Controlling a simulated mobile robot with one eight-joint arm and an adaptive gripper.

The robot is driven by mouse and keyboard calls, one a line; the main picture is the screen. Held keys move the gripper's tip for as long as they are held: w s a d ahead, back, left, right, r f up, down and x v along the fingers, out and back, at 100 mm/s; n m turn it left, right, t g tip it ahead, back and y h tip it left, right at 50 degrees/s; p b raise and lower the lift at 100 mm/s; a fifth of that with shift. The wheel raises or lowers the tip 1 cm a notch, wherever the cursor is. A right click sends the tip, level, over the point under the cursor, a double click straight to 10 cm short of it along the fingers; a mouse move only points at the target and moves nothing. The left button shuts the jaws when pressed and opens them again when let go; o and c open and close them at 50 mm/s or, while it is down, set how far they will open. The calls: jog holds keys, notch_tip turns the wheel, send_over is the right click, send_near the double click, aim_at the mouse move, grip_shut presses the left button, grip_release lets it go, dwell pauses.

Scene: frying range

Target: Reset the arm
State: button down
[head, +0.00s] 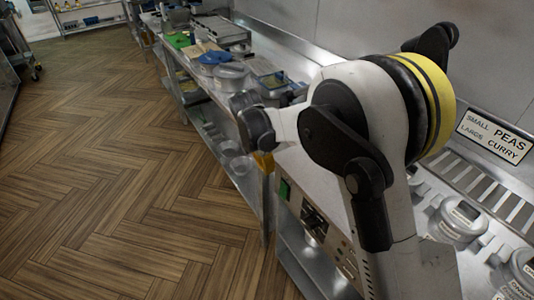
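My arm (372,92) fills the right half of the head view, close to the camera. It has white links, black joints and a yellow-and-black band. It stands folded in front of the counter, with one dark joint (257,128) reaching left over the counter's front edge. I cannot make out gripper fingertips clearly among the dark parts, so I cannot tell whether my gripper is open or shut. No held object shows.
A long steel counter (262,52) runs back along the wall, with pots and a blue item (214,57) on it. The wooden floor (110,170) at the left is clear.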

jog(key=s+d+r+m+t+y, duration=0.2)
jog(key=s+d+r+m+t, duration=0.1)
jog(key=s+d+r+m, duration=1.05)
jog(key=s+d+m+t, duration=0.1)
jog(key=s+d+m, duration=0.2)
jog(key=s+m, duration=0.2)
jog(key=s+d+r+m+t, duration=0.1)
jog(key=s+d+m, duration=0.3)
jog(key=s+m, duration=0.2)
jog(key=shift+s+d+r+t, duration=0.3)
jog(key=shift+s+t, duration=0.1)
jog(key=shift+s, duration=0.55)
